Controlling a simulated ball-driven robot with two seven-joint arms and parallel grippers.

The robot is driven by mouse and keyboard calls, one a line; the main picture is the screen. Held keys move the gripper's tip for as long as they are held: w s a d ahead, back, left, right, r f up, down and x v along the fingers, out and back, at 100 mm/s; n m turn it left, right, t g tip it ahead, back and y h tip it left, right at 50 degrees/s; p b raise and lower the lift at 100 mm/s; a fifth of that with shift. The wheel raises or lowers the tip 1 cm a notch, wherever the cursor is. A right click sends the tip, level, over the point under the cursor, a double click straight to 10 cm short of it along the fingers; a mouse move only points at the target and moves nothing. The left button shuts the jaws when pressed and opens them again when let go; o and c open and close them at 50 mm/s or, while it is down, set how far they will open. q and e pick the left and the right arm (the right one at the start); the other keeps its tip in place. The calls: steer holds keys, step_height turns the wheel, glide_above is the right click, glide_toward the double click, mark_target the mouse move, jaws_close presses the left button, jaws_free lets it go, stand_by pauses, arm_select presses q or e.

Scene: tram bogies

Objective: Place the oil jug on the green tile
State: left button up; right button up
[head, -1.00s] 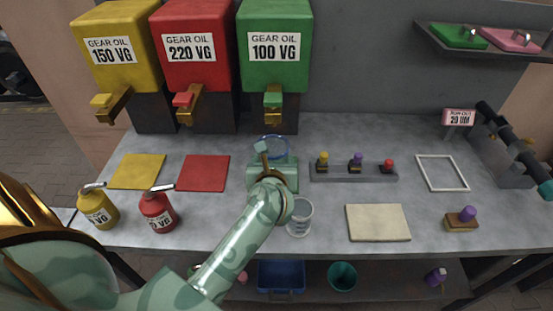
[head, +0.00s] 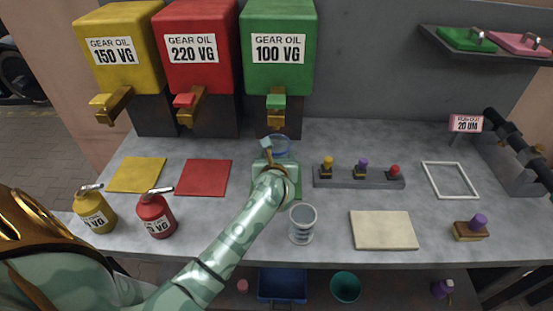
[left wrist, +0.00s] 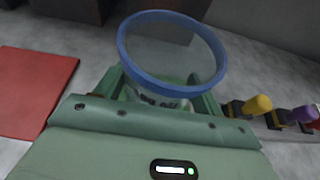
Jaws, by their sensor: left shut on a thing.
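A clear jug with a blue rim (head: 282,143), likely the oil jug, is below the green tank's tap in the head view. In the left wrist view the jug (left wrist: 172,52) is upright between the fingers, with dark print partly visible on its side. My left gripper (head: 276,160) is shut on it, and the hand hides its lower part. I cannot tell whether its base touches the bench. No green tile shows clearly; the hand and jug cover the bench in front of the green tank. My right gripper is not in view.
Yellow (head: 137,174), red (head: 203,177) and green (head: 277,60) parts: two tiles and a 100 VG tank. Yellow (head: 94,210) and red (head: 156,214) oil cans stand at left. A clear cup (head: 302,225) stands right of my forearm. A peg rack (head: 358,177) is to the right.

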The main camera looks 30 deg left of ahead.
arm_select(q)
steer(key=shift+r, duration=0.1)
steer(key=o, duration=1.1)
steer(key=shift+f, duration=0.2)
steer(key=shift+c, duration=0.2)
steer(key=shift+r, duration=0.3)
steer(key=p+v, duration=0.2)
steer(key=v, duration=1)
steer(key=shift+f, duration=0.1)
